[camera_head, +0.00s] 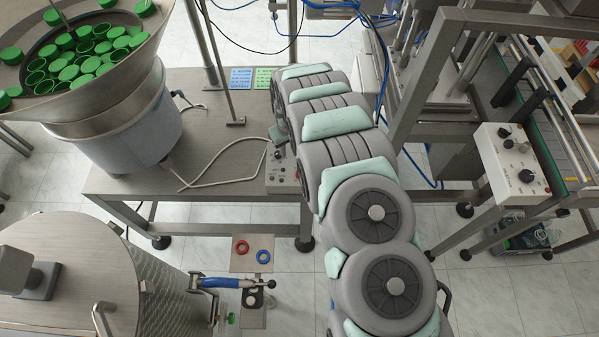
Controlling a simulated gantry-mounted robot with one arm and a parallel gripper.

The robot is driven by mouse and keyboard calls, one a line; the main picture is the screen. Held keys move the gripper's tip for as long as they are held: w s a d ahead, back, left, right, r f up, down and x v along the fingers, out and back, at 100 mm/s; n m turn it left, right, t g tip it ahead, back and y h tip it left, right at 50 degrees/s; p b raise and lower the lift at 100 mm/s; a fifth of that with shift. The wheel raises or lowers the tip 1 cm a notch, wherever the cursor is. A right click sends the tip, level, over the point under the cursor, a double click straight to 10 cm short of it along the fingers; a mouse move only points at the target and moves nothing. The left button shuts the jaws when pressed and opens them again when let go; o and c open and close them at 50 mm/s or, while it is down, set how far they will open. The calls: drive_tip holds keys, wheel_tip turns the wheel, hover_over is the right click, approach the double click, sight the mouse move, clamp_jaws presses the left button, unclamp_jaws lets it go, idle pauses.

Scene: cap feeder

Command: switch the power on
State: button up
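A small grey control box (281,184) with red buttons or lamps along its lower front stands at the front right of the metal table. My arm comes up from the bottom of the view and covers the box's right side. A small part that looks like the end of my gripper (279,134) shows at the left edge of the arm, just above the box. Its fingers are too small and too covered to read, and I cannot tell whether it touches the box. I cannot make out a power switch or its position.
A bowl feeder (118,125) holding many green caps (75,60) stands on the table's left (215,180). Blue and green cards (241,78) lie at the back. A white control panel (520,160) with black knobs is at right. A round steel tank (70,270) fills the lower left.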

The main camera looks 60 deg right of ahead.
sight(299, 172)
drive_tip(key=s+a, duration=0.1)
drive_tip(key=s, duration=0.3)
drive_tip(key=shift+g+y, duration=0.4)
drive_tip(key=shift+s+f, duration=0.1)
drive_tip(key=shift+f, duration=4.75)
clamp_jaws()
